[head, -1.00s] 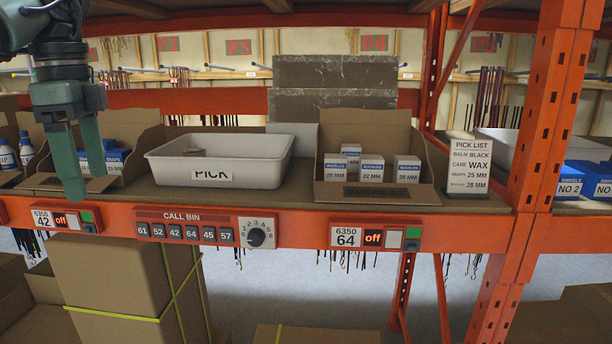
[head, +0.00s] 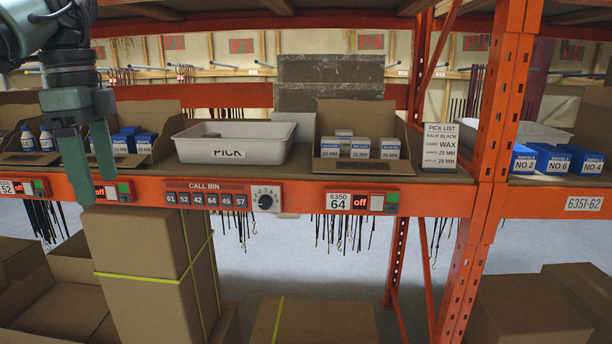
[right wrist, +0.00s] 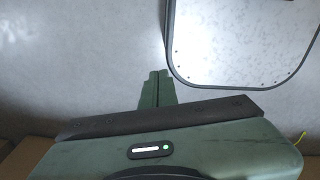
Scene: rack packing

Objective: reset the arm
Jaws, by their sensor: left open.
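My left gripper (head: 96,190) hangs in the upper left of the head view, fingers pointing down and spread. It is open with nothing between the fingers, in front of the shelf's orange front beam (head: 450,199). Behind it stand blue boxes (head: 133,143) in an open carton. My right gripper (right wrist: 155,88) shows only in the right wrist view; its green fingers are together with nothing visible between them.
An open carton (head: 330,164) of small boxes stands right of the tray, beside a pick list card (head: 440,147). An orange upright (head: 491,130) rises at right. Tall cartons (head: 135,255) stand below the shelf. Grey floor (head: 300,260) shows between them.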

